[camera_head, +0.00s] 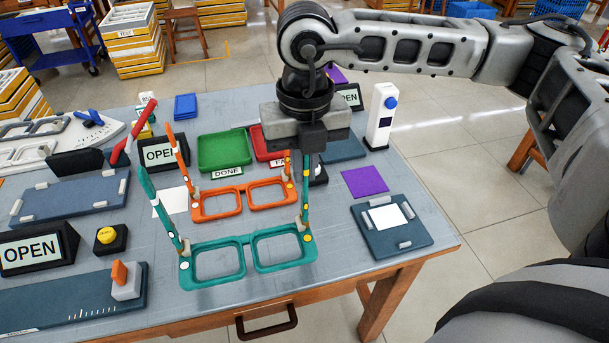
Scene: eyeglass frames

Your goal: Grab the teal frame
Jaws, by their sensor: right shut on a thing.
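The teal frame (247,240) is at the near middle of the table, rims toward me, with its temples standing up. Its left temple (147,187) leans left and its right temple (306,190) rises to my right gripper (312,150). My right gripper points down and is shut on the upper end of that right temple; the fingertips are mostly hidden. I cannot tell whether the frame touches the table. An orange frame (244,200) stands just behind the teal one, its right temple close to the gripper. My left gripper is not in view.
A green tray (222,150) and a red tray (267,149) lie behind the frames. A dark fixture with a white card (391,220) and a purple square (364,181) are at right. A white post (381,115) stands behind. OPEN signs (38,249) are at left.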

